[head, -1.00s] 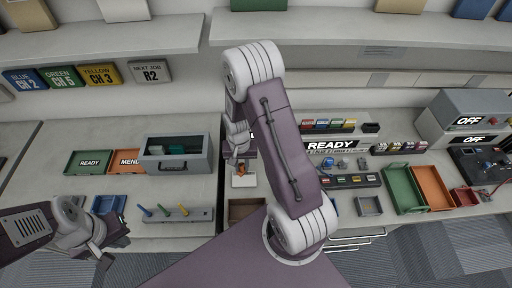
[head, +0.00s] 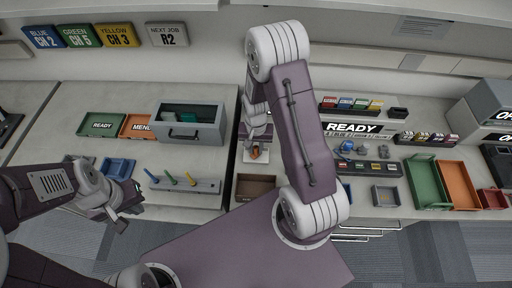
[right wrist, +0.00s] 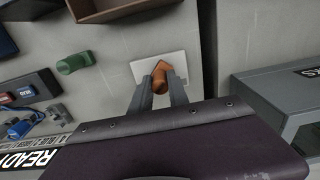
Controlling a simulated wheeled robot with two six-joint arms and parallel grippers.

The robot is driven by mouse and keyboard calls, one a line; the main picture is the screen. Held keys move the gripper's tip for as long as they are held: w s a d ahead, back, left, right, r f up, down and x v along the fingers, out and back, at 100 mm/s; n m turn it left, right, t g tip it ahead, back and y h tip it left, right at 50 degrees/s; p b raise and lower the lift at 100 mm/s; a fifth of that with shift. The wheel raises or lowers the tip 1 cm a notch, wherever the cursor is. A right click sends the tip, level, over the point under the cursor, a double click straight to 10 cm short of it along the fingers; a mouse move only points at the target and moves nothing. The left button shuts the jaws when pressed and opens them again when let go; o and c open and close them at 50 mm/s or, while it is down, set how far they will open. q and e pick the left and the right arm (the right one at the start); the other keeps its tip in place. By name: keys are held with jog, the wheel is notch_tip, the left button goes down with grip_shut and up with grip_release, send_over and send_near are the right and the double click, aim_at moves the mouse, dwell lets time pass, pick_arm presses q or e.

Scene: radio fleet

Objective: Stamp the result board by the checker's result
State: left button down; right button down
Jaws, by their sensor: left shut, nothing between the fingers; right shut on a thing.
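My right gripper (right wrist: 160,92) is shut on an orange-brown stamp (right wrist: 161,77). The stamp is over a small white board (right wrist: 171,61) lying on the counter; I cannot tell whether it touches. In the head view the white board (head: 249,157) and the orange stamp (head: 257,152) show below my right wrist. The checker display (head: 352,127) reads READY. A green stamp-like piece (right wrist: 75,62) lies nearby in the right wrist view. My left gripper (head: 132,198) is shut and empty, near the front of the left counter.
A grey bin (head: 190,135) stands left of the white board, and a brown tray (head: 255,188) lies in front of it. A pegged rack (head: 180,184) and blue tray (head: 118,167) are at left. Green (head: 428,183) and orange (head: 459,185) trays sit at right.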

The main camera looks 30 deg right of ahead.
aim_at(256, 148)
jog(key=shift+f+b, duration=0.35)
jog(key=shift+f, duration=0.1)
dwell(0.9)
jog(key=shift+s, duration=0.15)
dwell(0.8)
notch_tip(256, 148, up, 7)
jog(key=p, duration=0.6)
jog(key=shift+p, duration=0.35)
dwell(0.3)
